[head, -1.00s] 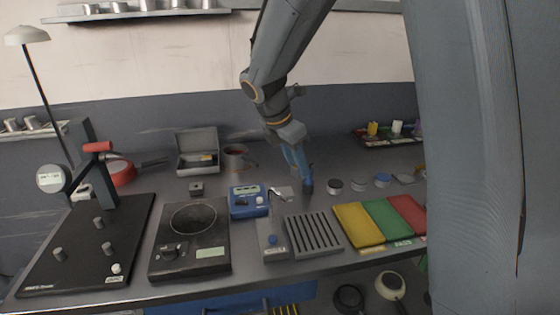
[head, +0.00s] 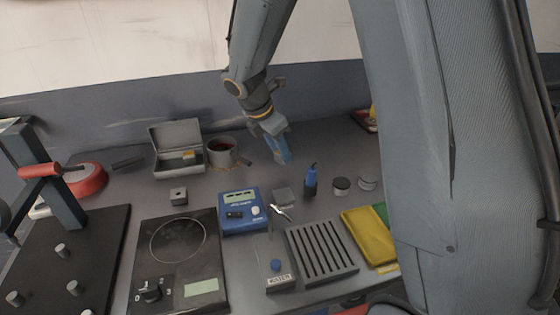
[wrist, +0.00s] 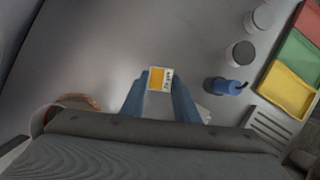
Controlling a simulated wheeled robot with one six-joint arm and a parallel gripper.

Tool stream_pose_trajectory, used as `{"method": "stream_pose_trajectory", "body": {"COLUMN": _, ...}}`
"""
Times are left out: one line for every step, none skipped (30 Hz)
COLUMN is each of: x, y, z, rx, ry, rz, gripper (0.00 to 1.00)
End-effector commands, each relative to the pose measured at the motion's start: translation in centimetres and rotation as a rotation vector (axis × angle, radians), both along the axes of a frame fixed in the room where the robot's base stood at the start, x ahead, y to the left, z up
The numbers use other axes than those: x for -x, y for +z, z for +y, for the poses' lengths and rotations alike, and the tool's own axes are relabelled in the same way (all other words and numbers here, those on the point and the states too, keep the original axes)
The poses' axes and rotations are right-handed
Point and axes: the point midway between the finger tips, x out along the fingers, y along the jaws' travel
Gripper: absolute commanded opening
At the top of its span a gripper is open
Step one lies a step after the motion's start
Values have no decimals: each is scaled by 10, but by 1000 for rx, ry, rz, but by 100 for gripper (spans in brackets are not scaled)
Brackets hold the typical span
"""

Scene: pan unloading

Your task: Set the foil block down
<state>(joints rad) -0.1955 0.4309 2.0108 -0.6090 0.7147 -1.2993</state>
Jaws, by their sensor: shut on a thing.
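The foil block (wrist: 160,79) shows in the wrist view as a small block with an orange and white label. The label's print is too small to read. It sits between the blue fingertips of my gripper (wrist: 160,84), which is shut on it. The block cannot be made out there. I cannot tell how high it is above the bench, or whether it touches it.
The pot (head: 222,151) and an open grey case (head: 178,145) stand left of my gripper. A blue bottle (head: 311,182) and round tins (head: 341,186) stand to its right. A blue device (head: 241,211), hotplate (head: 178,260) and slotted rack (head: 321,252) are nearer. Bare bench surrounds the gripper.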

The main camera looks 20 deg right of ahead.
Motion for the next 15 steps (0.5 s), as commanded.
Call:
{"method": "stream_pose_trajectory", "body": {"x": 0, "y": -3, "z": 0, "rx": 0, "ry": 0, "rz": 1, "gripper": 4}}
{"method": "stream_pose_trajectory", "body": {"x": 0, "y": -5, "z": 0, "rx": 1, "ry": -1, "rz": 2, "gripper": 4}}
{"method": "stream_pose_trajectory", "body": {"x": 1, "y": -8, "z": 0, "rx": 1, "ry": -1, "rz": 2, "gripper": 4}}
{"method": "stream_pose_trajectory", "body": {"x": 1, "y": -10, "z": 0, "rx": 1, "ry": -1, "rz": 2, "gripper": 4}}
{"method": "stream_pose_trajectory", "body": {"x": 1, "y": -13, "z": 0, "rx": 1, "ry": 0, "rz": 2, "gripper": 4}}
{"method": "stream_pose_trajectory", "body": {"x": 1, "y": -19, "z": 0, "rx": 0, "ry": 1, "rz": 4, "gripper": 4}}
{"method": "stream_pose_trajectory", "body": {"x": 1, "y": -24, "z": 0, "rx": 1, "ry": -1, "rz": 4, "gripper": 4}}
{"method": "stream_pose_trajectory", "body": {"x": 1, "y": -28, "z": 0, "rx": 2, "ry": -1, "rz": 4, "gripper": 4}}
{"method": "stream_pose_trajectory", "body": {"x": 1, "y": -33, "z": 0, "rx": 1, "ry": 1, "rz": 3, "gripper": 4}}
{"method": "stream_pose_trajectory", "body": {"x": 1, "y": -37, "z": 0, "rx": 0, "ry": 0, "rz": 3, "gripper": 4}}
{"method": "stream_pose_trajectory", "body": {"x": 1, "y": -39, "z": 0, "rx": 0, "ry": -1, "rz": 2, "gripper": 4}}
{"method": "stream_pose_trajectory", "body": {"x": 1, "y": -40, "z": 0, "rx": 0, "ry": 0, "rz": 1, "gripper": 4}}
{"method": "stream_pose_trajectory", "body": {"x": 0, "y": -41, "z": 0, "rx": 0, "ry": 0, "rz": 1, "gripper": 4}}
{"method": "stream_pose_trajectory", "body": {"x": 0, "y": -41, "z": 0, "rx": 0, "ry": 0, "rz": 0, "gripper": 4}}
{"method": "stream_pose_trajectory", "body": {"x": 0, "y": -40, "z": 0, "rx": 0, "ry": -1, "rz": 0, "gripper": 4}}
